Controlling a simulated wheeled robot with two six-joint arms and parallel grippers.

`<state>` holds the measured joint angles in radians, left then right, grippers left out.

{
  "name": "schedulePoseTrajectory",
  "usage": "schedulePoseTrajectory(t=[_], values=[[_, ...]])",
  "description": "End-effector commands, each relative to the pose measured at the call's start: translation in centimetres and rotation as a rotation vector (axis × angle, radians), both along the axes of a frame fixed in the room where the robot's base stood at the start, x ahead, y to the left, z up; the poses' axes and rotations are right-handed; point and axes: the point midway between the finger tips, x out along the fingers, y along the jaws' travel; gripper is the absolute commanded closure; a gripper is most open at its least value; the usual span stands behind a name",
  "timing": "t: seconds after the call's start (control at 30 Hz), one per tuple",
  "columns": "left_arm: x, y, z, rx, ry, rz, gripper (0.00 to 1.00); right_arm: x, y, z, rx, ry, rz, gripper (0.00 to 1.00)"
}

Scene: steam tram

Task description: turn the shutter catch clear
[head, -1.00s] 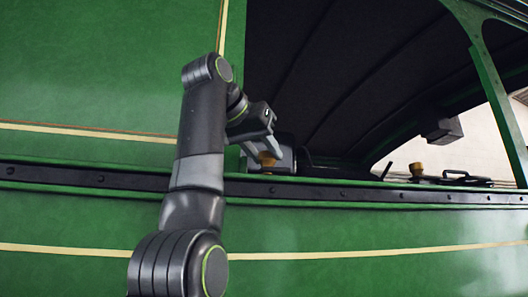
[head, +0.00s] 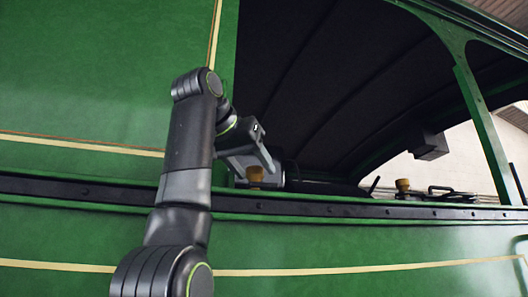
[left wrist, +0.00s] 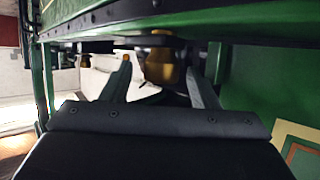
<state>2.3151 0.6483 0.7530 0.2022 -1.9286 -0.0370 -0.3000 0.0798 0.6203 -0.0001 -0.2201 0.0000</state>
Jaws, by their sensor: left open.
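A brass-coloured knob (head: 255,174), which looks like the shutter catch, stands on the dark ledge of the green tram's opening. Part of the knob is hidden by the gripper in the head view. My right gripper is not in view.
A second brass knob (head: 403,185) stands further right on the ledge, beside a dark handle (head: 450,192). A black riveted rail (head: 330,209) runs below the opening. A green post (head: 482,120) stands at the right. The opening is free above the gripper.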

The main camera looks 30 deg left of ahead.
Motion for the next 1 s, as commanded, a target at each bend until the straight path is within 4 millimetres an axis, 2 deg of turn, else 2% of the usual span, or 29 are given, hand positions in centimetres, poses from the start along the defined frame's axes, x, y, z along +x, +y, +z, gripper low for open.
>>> schedulePoseTrajectory(t=[0.47, 1.0], values=[[0.2, -0.6, 0.1, 0.002, 0.001, 0.304, 0.45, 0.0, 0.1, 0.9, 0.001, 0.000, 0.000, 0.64], [0.6, -1.1, 0.3, 0.002, 0.003, 0.735, 0.45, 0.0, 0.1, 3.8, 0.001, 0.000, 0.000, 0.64]])
